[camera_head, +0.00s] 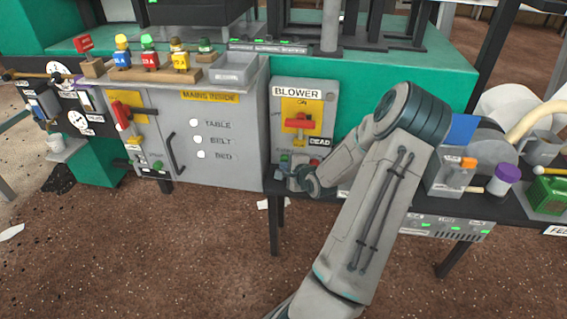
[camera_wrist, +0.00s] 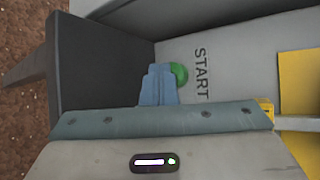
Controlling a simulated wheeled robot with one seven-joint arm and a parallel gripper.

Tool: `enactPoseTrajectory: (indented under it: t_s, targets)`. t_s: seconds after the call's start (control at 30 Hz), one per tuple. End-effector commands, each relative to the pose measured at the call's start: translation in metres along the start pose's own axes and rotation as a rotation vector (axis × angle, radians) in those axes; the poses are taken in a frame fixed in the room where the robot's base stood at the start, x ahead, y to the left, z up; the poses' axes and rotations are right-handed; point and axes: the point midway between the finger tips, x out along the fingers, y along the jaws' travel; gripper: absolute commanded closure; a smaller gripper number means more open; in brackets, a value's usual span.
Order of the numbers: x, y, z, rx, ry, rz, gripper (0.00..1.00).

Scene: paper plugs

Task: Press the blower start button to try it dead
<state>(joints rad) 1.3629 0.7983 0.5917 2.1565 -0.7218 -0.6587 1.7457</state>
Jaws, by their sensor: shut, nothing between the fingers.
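The grey blower box (camera_head: 302,103) stands on the dark bench, labelled BLOWER, with a red handle (camera_head: 298,122) on a yellow plate and a DEAD tag (camera_head: 319,142) below it. The green start button (camera_wrist: 180,74) shows in the wrist view beside the word START. My gripper (camera_head: 291,160) is at the lower front of the box. In the wrist view my gripper's blue-grey fingers (camera_wrist: 158,84) are shut and empty. Their tips overlap the button's left edge in the picture. I cannot tell whether they touch it. In the head view the button is hidden.
A grey mains cabinet (camera_head: 222,150) with a black door handle stands left of the box. A small grey panel with an orange-topped switch (camera_head: 452,175) and a purple-lidded pot (camera_head: 503,179) stand to the right of my arm. A table leg (camera_head: 274,228) stands below the box.

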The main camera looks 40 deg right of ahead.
Motion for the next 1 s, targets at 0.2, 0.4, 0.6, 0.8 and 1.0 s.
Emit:
enactPoseTrajectory:
  t_s: [0.2,0.4,0.6,0.8,1.0]
  targets:
    - [0.000,0.000,0.000,0.000,0.001,-0.001,1.00]
    - [-0.003,0.001,0.001,0.001,0.001,-0.001,1.00]
    - [-0.010,0.006,0.007,0.001,0.001,0.000,1.00]
    - [-0.013,0.009,0.009,0.000,0.001,-0.001,1.00]
    - [-0.013,0.009,0.009,0.000,0.001,-0.001,1.00]
